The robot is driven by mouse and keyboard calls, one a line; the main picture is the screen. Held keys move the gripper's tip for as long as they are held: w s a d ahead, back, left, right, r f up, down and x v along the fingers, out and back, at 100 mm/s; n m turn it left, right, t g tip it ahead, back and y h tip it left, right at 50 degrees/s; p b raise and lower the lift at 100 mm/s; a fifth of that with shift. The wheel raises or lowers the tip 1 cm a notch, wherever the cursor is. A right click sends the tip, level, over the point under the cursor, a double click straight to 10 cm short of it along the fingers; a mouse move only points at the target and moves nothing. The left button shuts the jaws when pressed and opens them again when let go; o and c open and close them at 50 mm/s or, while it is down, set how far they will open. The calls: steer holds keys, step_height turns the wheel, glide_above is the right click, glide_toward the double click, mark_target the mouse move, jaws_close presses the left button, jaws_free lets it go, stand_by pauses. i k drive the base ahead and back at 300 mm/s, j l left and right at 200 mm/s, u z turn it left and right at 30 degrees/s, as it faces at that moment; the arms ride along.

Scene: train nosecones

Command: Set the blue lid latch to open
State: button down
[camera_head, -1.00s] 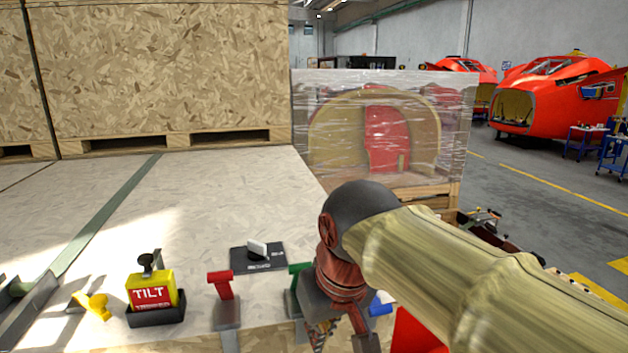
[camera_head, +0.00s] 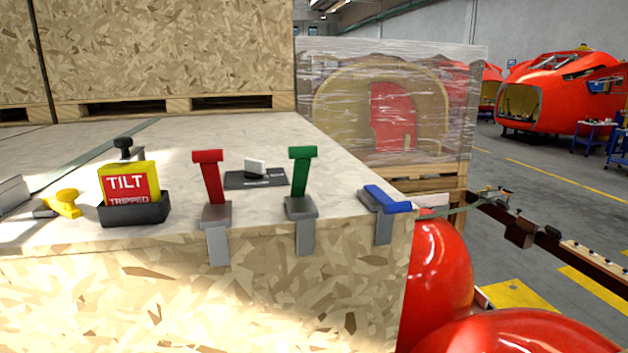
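The blue lid latch (camera_head: 387,200) sits at the right end of the crate lid's front edge. Its blue handle lies low, nearly flat, tilted down to the right, on a grey base over a grey plate on the crate's front. A red latch (camera_head: 210,185) and a green latch (camera_head: 300,178) stand upright to its left on the same edge. My gripper is out of this view, so its opening and its distance from the blue latch cannot be seen.
A yellow and red tilt indicator (camera_head: 132,190) and a yellow-handled tool (camera_head: 62,205) sit left on the lid. A dark plate with a white knob (camera_head: 255,172) lies behind the latches. Glossy red rounded shapes (camera_head: 445,275) stand right of the crate. A wrapped crate (camera_head: 390,110) stands behind.

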mark_target(390, 207)
steer(key=j+z, duration=0.2)
steer(key=j, duration=0.3)
steer(key=j+z, duration=0.2)
steer(key=j, duration=0.25)
steer(key=j+z, duration=0.25)
steer(key=j, duration=0.25)
steer(key=k+j+z, duration=0.2)
steer(key=j, duration=0.25)
steer(key=j+z, duration=0.2)
steer(key=j, duration=0.3)
steer(key=k, duration=0.05)
